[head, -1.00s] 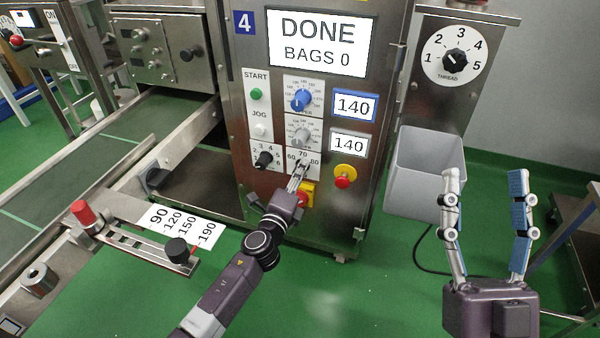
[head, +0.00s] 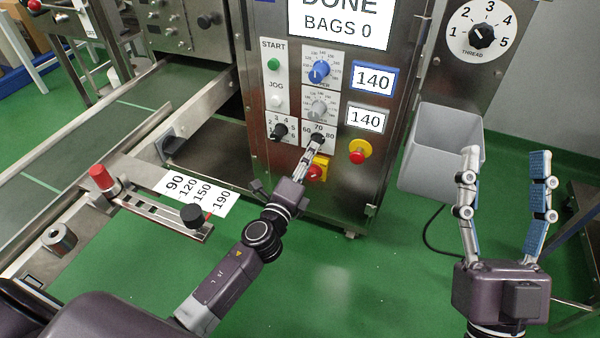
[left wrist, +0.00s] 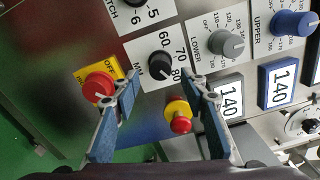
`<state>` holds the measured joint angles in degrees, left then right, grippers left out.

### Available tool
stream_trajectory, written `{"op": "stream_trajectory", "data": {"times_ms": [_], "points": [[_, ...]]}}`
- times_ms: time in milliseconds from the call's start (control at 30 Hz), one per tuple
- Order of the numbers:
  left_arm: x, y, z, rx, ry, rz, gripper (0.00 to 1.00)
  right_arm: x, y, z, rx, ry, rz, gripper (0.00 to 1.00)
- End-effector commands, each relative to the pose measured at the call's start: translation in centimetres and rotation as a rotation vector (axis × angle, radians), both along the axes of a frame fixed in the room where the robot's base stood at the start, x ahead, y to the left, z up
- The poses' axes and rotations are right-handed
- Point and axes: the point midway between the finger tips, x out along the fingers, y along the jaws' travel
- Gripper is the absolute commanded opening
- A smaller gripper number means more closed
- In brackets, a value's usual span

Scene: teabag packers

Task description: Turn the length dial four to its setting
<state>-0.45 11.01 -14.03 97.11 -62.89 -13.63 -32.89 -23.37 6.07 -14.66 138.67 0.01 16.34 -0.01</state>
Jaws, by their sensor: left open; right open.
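The length dial is a black knob (left wrist: 160,65) on a white plate marked 60, 70, 80 and MM, on machine 4. In the head view the dial (head: 317,138) is partly covered by my left fingertips. My left gripper (head: 312,150) reaches up to it from below. In the left wrist view my left gripper (left wrist: 162,86) is open, with one finger on each side of the dial. I see gaps between fingers and knob, and contact cannot be told. The knob's exact setting is too small to read surely. My right gripper (head: 506,208) is open and empty at the right.
A red knob on a yellow OFF plate (left wrist: 111,72) and a red stop button (left wrist: 180,124) lie close to my left fingers. The pitch dial (head: 281,131) and lower dial (head: 318,109) are near. A grey bin (head: 430,165) stands behind my right gripper.

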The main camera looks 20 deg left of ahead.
Motion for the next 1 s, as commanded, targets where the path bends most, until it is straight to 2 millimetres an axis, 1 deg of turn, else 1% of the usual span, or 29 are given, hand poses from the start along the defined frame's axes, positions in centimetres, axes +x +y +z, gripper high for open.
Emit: {"op": "stream_trajectory", "data": {"times_ms": [33, 200, 300, 400, 600, 1000], "points": [[-1.2, 0.0, -0.1, -0.001, 0.002, 0.000, 0.40, 0.0, 0.0, 0.0, 0.000, 0.000, 0.000, 0.56], [-4.1, 0.2, -0.1, -0.002, 0.003, 0.001, 0.40, 0.0, 0.0, 0.0, 0.001, 0.000, -0.001, 0.56], [-5.4, 0.2, -0.1, -0.002, 0.003, 0.001, 0.40, 0.0, 0.0, 0.0, 0.001, 0.000, -0.001, 0.56], [-6.2, 0.2, -0.1, -0.002, 0.002, 0.001, 0.40, 0.0, 0.0, 0.0, 0.001, -0.001, -0.001, 0.56], [-6.7, 0.2, 0.0, 0.000, 0.000, 0.000, 0.40, 0.0, 0.0, 0.0, 0.001, -0.001, -0.001, 0.56], [-6.7, 0.2, 0.0, 0.000, 0.000, 0.000, 0.40, 0.0, 0.0, 0.0, 0.000, -0.001, -0.001, 0.56]]}}
